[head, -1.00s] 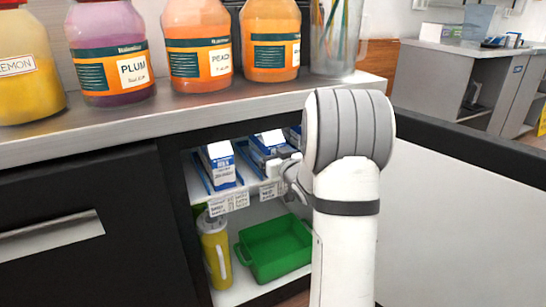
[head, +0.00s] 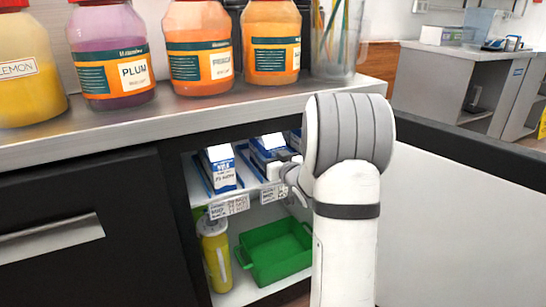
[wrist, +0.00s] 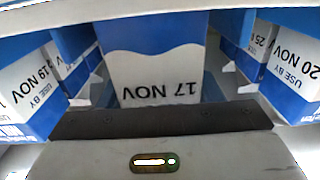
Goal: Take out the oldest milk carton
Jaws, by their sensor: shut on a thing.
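A blue-and-white milk carton (wrist: 155,72) fills the middle of the wrist view, with an upside-down "17 NOV" on its face. My gripper (wrist: 158,100) is shut on this carton. In the head view, my gripper (head: 284,168) is at the middle carton (head: 268,147) on the cupboard's upper shelf, partly hidden by my arm. A "19 NOV" carton (wrist: 32,85) stands on the left in the wrist view and a "20 NOV" carton (wrist: 293,75) on the right. More cartons stand behind them, one reading "25". The left carton (head: 220,168) shows clearly in the head view.
The counter (head: 200,112) overhangs the shelf and carries several jars, including a plum jar (head: 115,60). Below the shelf are a green bin (head: 275,250) and a yellow bottle (head: 215,250). The open door (head: 455,200) stands on the right. A dark drawer (head: 80,230) is on the left.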

